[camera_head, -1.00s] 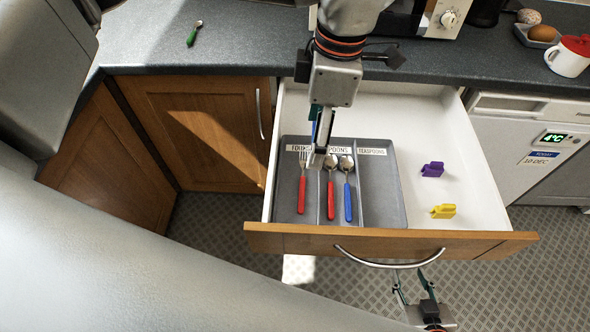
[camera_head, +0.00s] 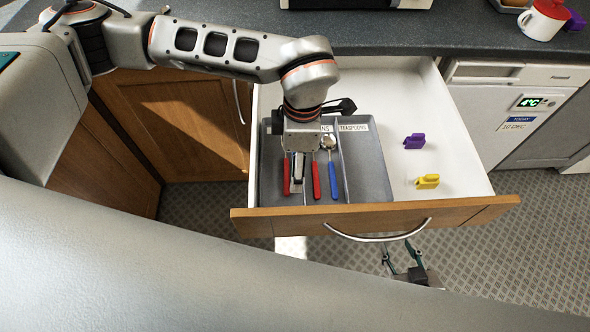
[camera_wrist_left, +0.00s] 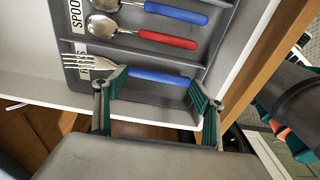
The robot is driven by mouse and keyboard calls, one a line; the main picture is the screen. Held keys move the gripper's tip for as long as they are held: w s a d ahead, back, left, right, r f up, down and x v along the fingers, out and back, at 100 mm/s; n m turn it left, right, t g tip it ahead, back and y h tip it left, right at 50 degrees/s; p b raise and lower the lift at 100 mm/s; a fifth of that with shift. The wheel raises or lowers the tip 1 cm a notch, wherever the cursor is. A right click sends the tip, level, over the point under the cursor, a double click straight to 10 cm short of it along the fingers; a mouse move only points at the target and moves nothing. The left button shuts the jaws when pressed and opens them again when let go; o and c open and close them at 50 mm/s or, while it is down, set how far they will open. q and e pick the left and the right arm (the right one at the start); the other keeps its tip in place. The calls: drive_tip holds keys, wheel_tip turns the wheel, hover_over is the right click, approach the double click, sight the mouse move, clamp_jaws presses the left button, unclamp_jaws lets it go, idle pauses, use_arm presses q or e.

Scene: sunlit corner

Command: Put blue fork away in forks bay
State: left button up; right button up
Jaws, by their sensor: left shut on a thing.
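My left gripper (camera_head: 297,172) points down over the forks bay, the leftmost compartment of the grey cutlery tray (camera_head: 370,178) in the open drawer. In the left wrist view its fingers (camera_wrist_left: 155,93) are at the blue fork (camera_wrist_left: 155,75), which it holds; the tines point left over the partly covered forks label. The head view hides this fork behind the gripper. A red-handled fork (camera_head: 286,178) shows in the same bay beside the fingers. Whether the blue fork touches the tray floor is unclear. My right gripper (camera_head: 401,252) is open and empty in front of the drawer.
A red spoon (camera_head: 316,182) and a blue spoon (camera_head: 333,182) lie in the spoons bay; the teaspoons bay is empty. Purple (camera_head: 414,141) and yellow (camera_head: 427,181) clips lie in the drawer's right part. The drawer front (camera_head: 470,210) stands between tray and right gripper.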

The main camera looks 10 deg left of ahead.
use_arm(q)
wheel_tip(320, 180, down, 4)
drive_tip(key=shift+f, duration=0.15)
idle(0.3)
drive_tip(key=shift+f, duration=0.2)
drive_tip(key=o, duration=1.1)
